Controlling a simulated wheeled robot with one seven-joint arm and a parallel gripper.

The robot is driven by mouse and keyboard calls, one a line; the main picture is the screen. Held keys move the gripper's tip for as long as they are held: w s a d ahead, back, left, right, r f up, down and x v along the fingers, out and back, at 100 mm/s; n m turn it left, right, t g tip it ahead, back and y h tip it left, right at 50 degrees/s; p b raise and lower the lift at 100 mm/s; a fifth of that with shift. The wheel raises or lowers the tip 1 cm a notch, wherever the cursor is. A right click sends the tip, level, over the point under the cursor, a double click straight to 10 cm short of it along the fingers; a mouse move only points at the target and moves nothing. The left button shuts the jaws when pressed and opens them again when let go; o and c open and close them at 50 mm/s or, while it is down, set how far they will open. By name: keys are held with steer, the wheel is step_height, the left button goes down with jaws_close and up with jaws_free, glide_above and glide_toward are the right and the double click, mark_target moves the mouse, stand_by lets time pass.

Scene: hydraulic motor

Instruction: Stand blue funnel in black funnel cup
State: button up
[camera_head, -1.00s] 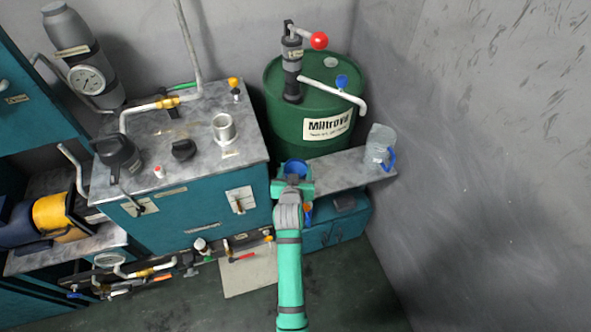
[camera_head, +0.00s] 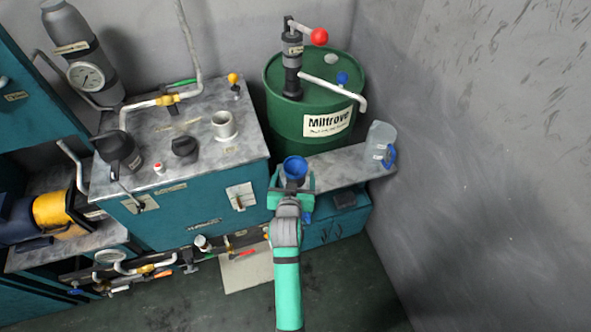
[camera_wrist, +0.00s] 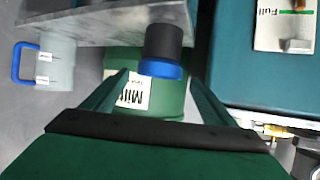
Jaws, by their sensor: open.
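The blue funnel (camera_head: 295,167) is at the left end of the grey shelf, just beyond my gripper. In the wrist view, which is upside down, the blue funnel (camera_wrist: 160,69) shows as a wide rim at the mouth of the black funnel cup (camera_wrist: 163,40). The cup stands on the shelf, and the funnel looks upright in it. The funnel's lower part is hidden. My gripper (camera_head: 292,178) is open and empty. Its fingers (camera_wrist: 160,84) spread to either side of the blue rim, with a visible gap on each side.
The grey shelf (camera_head: 335,168) carries a clear jug (camera_head: 380,145) with a blue handle at its right end. A green drum (camera_head: 310,120) with a pump stands behind. A teal cabinet (camera_head: 200,205) is close on the left. Open floor lies in front.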

steer(key=s+f+n+t+y, duration=0.1)
steer(key=s+f, duration=0.2)
steer(key=s, duration=2.1)
steer(key=s+r, duration=0.3)
steer(key=s, duration=0.6)
steer(key=s+r+t, duration=0.1)
steer(key=s+r, duration=0.3)
steer(key=s, duration=0.5)
steer(key=shift+d+r, duration=0.25)
